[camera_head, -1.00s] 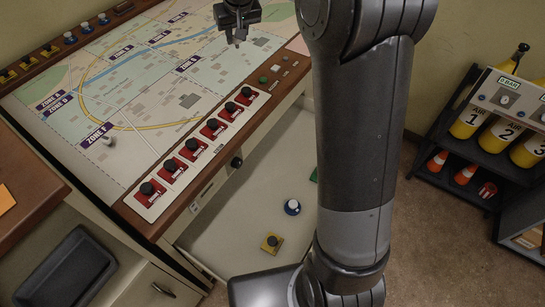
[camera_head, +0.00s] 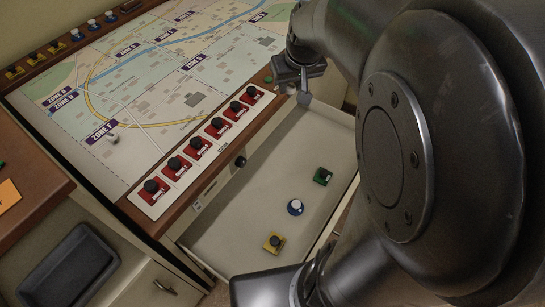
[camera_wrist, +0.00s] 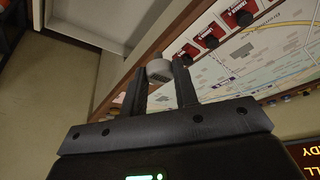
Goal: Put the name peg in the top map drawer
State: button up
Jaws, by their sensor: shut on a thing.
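My gripper (camera_head: 302,86) is shut on a small grey peg (camera_head: 304,99), which points down below the fingers. In the wrist view the peg's pale round end (camera_wrist: 158,68) shows between the two fingers (camera_wrist: 160,88). The gripper is at the far right end of the console, above the far end of the open drawer (camera_head: 262,190); its exact height is hard to tell. The drawer is pulled out below the map table. Spaced apart on its floor are a yellow piece (camera_head: 274,242), a blue-and-white piece (camera_head: 295,207) and a green piece (camera_head: 322,176).
The map (camera_head: 150,80) lies above the drawer, with a pale peg (camera_head: 112,139) standing by a zone label. A row of red switches (camera_head: 197,143) lines its front edge. A dark tray (camera_head: 70,268) is at lower left. Bare drawer floor surrounds the pieces.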

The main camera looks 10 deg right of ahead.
send_over(284, 182)
jog(key=s, duration=0.2)
notch_tip(284, 182, down, 43)
jog(key=shift+w+f, duration=0.1)
jog(key=shift+f, duration=0.05)
dwell(0.9)
jog(key=shift+f, duration=0.2)
jog(key=o, duration=0.9)
jog(key=shift+o, duration=0.2)
jog(key=shift+r, duration=0.15)
